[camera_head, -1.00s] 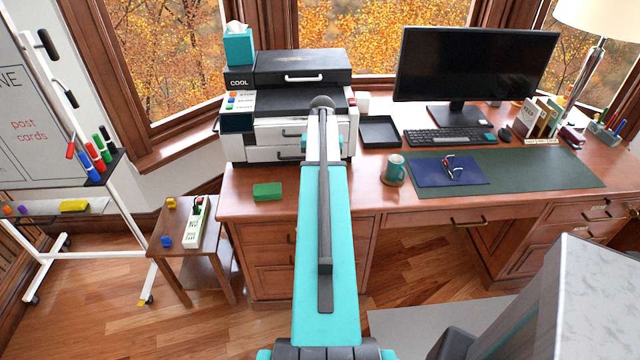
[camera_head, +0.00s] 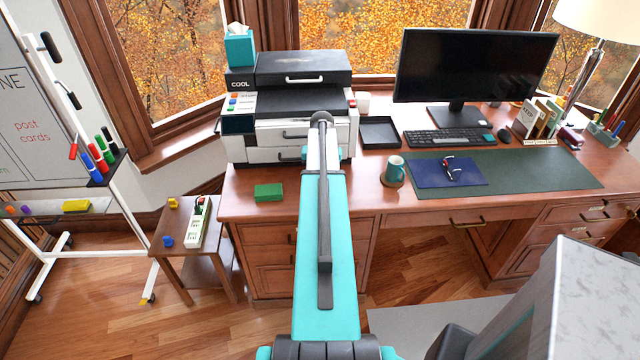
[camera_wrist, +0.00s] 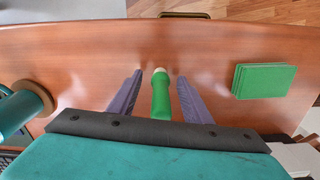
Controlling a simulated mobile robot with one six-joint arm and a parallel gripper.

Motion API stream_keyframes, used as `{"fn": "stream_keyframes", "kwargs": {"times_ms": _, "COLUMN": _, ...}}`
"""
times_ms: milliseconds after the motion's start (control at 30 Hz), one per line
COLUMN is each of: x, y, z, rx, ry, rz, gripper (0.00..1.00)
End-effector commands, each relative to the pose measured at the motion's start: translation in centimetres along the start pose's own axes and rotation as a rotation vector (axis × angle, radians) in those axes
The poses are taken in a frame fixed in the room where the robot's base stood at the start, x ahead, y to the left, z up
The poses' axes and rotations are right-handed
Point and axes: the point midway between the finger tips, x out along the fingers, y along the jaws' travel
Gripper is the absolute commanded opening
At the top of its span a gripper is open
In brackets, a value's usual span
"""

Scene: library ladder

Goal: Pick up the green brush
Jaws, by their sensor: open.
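My gripper (camera_wrist: 160,76) is open, with one grey finger on each side of the brush in the picture. Gaps show between the brush and both fingers, and I cannot tell how far above the desk the fingers are. The near end of the brush is hidden by my gripper's body. In the head view my arm hides the brush.
A green block (camera_head: 268,192) lies on the desk, right of my gripper in the wrist view (camera_wrist: 263,81). A white-and-black printer (camera_head: 290,133) stands behind. Bare desk surrounds the brush.

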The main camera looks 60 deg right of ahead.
Motion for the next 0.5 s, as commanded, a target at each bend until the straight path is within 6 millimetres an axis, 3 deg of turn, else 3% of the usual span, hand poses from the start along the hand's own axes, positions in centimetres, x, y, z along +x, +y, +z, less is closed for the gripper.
{"fn": "stream_keyframes", "kwargs": {"times_ms": 200, "x": 1.06, "y": 0.03, "z": -0.01, "rx": 0.000, "ry": 0.001, "rz": 0.000, "gripper": 0.45}}
{"fn": "stream_keyframes", "kwargs": {"times_ms": 500, "x": 1.15, "y": 0.07, "z": -0.01, "rx": 0.001, "ry": 0.001, "rz": 0.000, "gripper": 0.45}}
